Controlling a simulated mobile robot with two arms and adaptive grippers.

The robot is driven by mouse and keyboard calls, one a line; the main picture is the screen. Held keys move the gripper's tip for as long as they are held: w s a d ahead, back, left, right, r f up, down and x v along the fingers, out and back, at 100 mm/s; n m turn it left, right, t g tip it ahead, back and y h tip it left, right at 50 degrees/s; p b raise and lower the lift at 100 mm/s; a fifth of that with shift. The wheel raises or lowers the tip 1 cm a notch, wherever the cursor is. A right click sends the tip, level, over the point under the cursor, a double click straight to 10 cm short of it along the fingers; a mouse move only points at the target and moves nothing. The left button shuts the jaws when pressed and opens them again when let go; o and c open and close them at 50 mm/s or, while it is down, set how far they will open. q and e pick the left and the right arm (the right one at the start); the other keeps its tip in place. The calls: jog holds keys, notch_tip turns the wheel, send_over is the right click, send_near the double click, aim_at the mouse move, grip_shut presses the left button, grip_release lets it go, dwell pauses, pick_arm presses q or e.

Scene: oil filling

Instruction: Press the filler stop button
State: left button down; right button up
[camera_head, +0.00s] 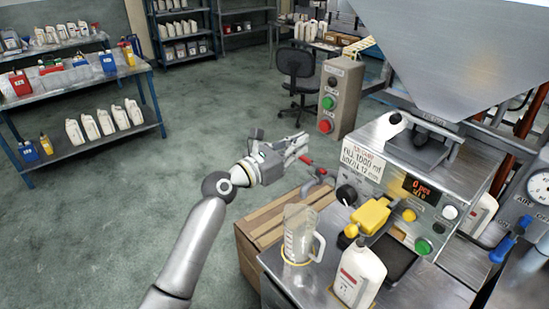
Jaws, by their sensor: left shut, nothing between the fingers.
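The filler (385,150) stands at the right, with a sign, a red-digit display (421,189) and a front panel. The panel carries a green button (423,246), a yellow button (408,215), a white button (449,212) and a black knob (346,194). A grey pedestal (347,88) behind it has a green button (328,103) above a red button (325,126). I cannot read which one is the filler stop. My left gripper (303,146) is shut and empty, in front of and left of the pedestal, apart from the buttons. My right gripper is not in view.
A clear jug (299,234) and a white bottle (358,276) stand on the metal bench by a yellow part (370,215). A wooden crate (262,222) is beside the bench. A black chair (297,75) stands behind; open floor (190,130) lies left.

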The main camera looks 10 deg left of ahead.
pick_arm(q)
jog(key=b+v, duration=0.1)
jog(key=v, duration=0.5)
jog(key=shift+s+a, duration=0.25)
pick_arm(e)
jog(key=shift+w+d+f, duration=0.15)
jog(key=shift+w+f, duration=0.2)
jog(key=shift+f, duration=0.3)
pick_arm(q)
jog(key=shift+f, duration=0.15)
